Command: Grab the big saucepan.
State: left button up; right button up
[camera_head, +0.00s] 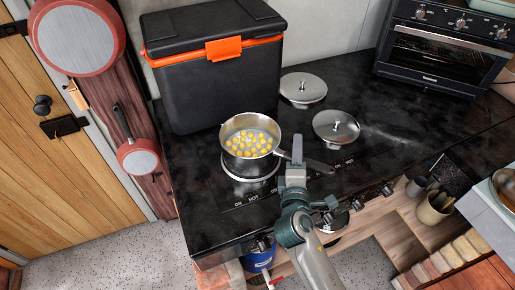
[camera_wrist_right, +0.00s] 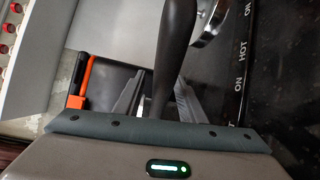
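The steel saucepan (camera_head: 250,138) stands on the left part of the black hob, holding liquid and many yellow round pieces. Its dark handle (camera_head: 318,165) points right and toward the front edge. My right gripper (camera_head: 297,152) is at the handle, reaching in from the front. In the right wrist view the dark handle (camera_wrist_right: 174,60) runs between the two fingers, with a narrow gap seen beside it, so the fingers look open around it. Whether either finger touches it is not clear. My left gripper is not in view.
Two steel lids (camera_head: 336,127) lie on the black counter (camera_head: 400,120) right of the pan. A black cooler (camera_head: 215,80) with an orange latch stands close behind it. An oven (camera_head: 446,45) is at the back right. Red pans (camera_head: 76,38) hang at the left.

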grip_shut()
dwell(1.4)
jog(key=shift+r, duration=0.1)
